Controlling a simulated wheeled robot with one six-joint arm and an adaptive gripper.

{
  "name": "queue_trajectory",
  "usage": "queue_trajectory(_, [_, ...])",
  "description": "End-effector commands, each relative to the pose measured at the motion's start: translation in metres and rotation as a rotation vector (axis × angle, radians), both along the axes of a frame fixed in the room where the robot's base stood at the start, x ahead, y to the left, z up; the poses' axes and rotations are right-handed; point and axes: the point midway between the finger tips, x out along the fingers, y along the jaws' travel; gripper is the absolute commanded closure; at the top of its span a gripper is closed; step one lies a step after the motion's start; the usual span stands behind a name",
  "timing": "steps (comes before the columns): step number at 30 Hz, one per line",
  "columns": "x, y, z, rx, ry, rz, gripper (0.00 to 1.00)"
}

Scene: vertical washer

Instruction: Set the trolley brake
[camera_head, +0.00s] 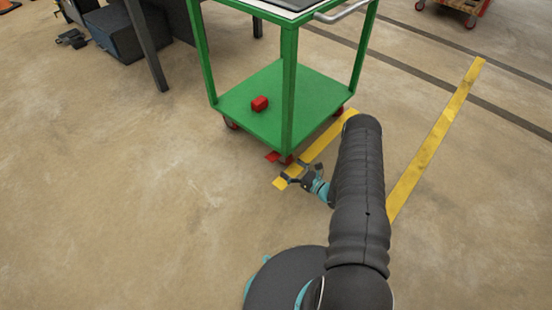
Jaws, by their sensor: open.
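A green trolley (258,125) stands on the floor in the upper middle of the head view. It has red castors, and one castor (287,159) is under its near corner. A small red tab, which looks like the brake pedal (272,156), sticks out beside that castor. My gripper (292,178) is open and empty, low near the floor. It is just in front of and slightly right of the castor and the tab. A gap seems to remain between the fingers and the tab, but the exact distance is hard to tell.
A red block (260,104) lies on the trolley's lower shelf. Yellow tape (435,145) marks the floor to the right. A dark box (125,32) and table legs stand at the upper left. Another red trolley (462,8) is at the top right. The floor at left is clear.

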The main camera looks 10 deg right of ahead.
Motion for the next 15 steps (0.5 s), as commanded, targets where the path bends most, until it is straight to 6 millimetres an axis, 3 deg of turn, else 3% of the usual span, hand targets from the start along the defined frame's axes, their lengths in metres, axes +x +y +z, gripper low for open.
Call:
queue_trajectory(6, [0.033, 0.025, 0.000, -0.002, -0.002, 0.003, 0.00])
queue_trajectory(15, [0.061, 0.044, 0.000, -0.001, -0.001, 0.001, 0.00])
